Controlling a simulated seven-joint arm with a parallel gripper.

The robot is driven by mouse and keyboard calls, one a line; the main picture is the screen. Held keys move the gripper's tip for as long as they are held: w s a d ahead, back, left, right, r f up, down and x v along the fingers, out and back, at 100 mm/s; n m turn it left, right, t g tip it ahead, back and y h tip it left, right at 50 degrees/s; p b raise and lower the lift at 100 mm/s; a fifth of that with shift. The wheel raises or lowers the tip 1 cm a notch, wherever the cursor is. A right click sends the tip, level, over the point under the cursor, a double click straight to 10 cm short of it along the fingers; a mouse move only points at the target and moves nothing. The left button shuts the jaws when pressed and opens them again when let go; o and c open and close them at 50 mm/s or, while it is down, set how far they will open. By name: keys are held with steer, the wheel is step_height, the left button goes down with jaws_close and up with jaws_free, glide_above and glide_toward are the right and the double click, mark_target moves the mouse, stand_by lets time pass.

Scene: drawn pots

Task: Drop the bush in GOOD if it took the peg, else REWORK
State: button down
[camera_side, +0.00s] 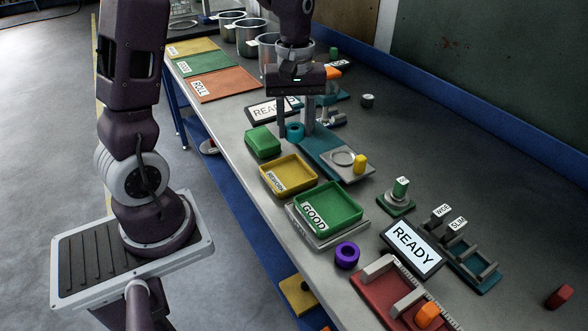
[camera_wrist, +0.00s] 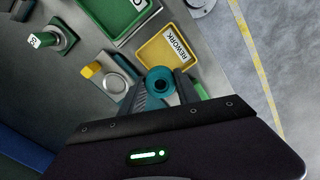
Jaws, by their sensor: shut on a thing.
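My gripper (camera_side: 295,133) is shut on a teal bush (camera_side: 294,130), a ring with a hole, held above the bench. In the wrist view the bush (camera_wrist: 158,81) sits between the fingertips and its hole faces the camera. The green GOOD tray (camera_side: 346,199) stands on a grey base, and the yellow REWORK tray (camera_side: 304,171) is beside it; both look empty. REWORK also shows in the wrist view (camera_wrist: 152,54). A green peg (camera_side: 400,187) with a white label stands upright on a small base, apart from the bush. A yellow peg (camera_side: 360,164) stands by a grey ring.
A purple ring (camera_side: 347,255) lies in front of GOOD. READY screens (camera_side: 412,247), racks with WIDE and SLIM blocks, a red fixture (camera_side: 378,295) and steel pots (camera_side: 249,38) stand along the bench.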

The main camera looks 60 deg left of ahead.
mark_target(288, 178)
steer(key=f, duration=0.3)
steer(key=s+f, duration=0.1)
steer(key=f, duration=0.6)
steer(key=shift+s+f, duration=0.2)
steer(key=shift+s, duration=0.2)
steer(key=shift+f, duration=0.1)
steer(key=c, duration=0.9)
jaws_free()
